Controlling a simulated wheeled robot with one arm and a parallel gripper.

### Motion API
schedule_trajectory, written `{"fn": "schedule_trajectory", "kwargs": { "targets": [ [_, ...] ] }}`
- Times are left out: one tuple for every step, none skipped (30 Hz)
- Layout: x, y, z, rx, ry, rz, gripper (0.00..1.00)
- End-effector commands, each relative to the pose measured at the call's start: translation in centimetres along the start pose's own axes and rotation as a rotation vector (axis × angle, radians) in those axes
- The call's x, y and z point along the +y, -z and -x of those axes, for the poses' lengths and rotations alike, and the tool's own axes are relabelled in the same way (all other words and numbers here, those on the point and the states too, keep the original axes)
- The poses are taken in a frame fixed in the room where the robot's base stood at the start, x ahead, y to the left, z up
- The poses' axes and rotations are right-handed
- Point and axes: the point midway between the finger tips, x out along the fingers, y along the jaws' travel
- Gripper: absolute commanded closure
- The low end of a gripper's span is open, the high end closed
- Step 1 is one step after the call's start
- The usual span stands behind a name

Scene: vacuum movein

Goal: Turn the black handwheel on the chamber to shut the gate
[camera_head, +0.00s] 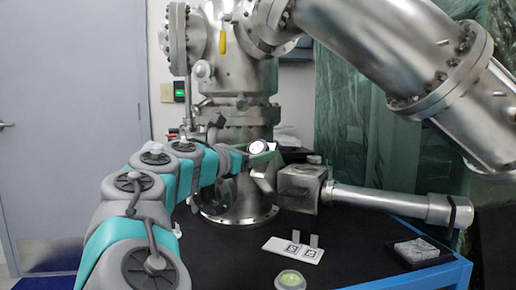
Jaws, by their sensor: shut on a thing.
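The steel chamber (240,110) stands upright at the back centre, with a round flange at its foot on the black table. My teal and grey arm reaches in from the lower left to the chamber's front. My gripper (263,172) is at the arm's far end, low in front of the chamber and beside a square metal block. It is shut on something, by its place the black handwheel. A dark curved rim (224,191) shows just below my wrist and seems to be part of the handwheel. The rest of the wheel and the contact are hidden by my wrist and gripper.
The metal block (301,187) carries a long steel tube (385,202) with a black end, reaching right. A large steel pipe (410,55) slants overhead. A white plate with markers (293,249), a round yellow-green item (290,280) and a clear box (416,251) lie on the table.

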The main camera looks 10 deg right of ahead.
Motion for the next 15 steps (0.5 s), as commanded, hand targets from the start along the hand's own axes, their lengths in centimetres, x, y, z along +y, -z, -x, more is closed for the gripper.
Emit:
{"fn": "schedule_trajectory", "kwargs": {
  "targets": [
    [0.33,-0.50,0.04,-0.001,0.015,-0.017,0.89],
    [0.37,-0.50,0.03,-0.001,0.027,-0.029,0.89],
    [0.29,-0.43,-0.04,0.001,0.049,-0.048,0.89],
    [0.29,-0.36,-0.10,0.002,0.064,-0.062,0.89],
    [0.32,-0.32,-0.12,0.003,0.077,-0.075,0.89],
    [0.27,-0.31,-0.11,0.003,0.098,-0.095,0.89],
    [0.30,-0.35,-0.06,0.002,0.111,-0.110,0.89],
    [0.38,-0.38,-0.02,0.001,0.121,-0.125,0.89],
    [0.31,-0.31,-0.03,0.001,0.141,-0.142,0.89],
    [0.25,-0.20,-0.09,0.003,0.156,-0.154,0.89],
    [0.31,-0.10,-0.13,0.004,0.167,-0.166,0.89],
    [0.31,-0.08,-0.11,0.003,0.183,-0.183,0.89],
    [0.29,-0.10,-0.08,0.002,0.196,-0.195,0.89],
    [0.32,-0.10,-0.08,0.002,0.206,-0.207,0.89],
    [0.27,-0.06,-0.10,0.002,0.221,-0.222,0.89]
  ]
}}
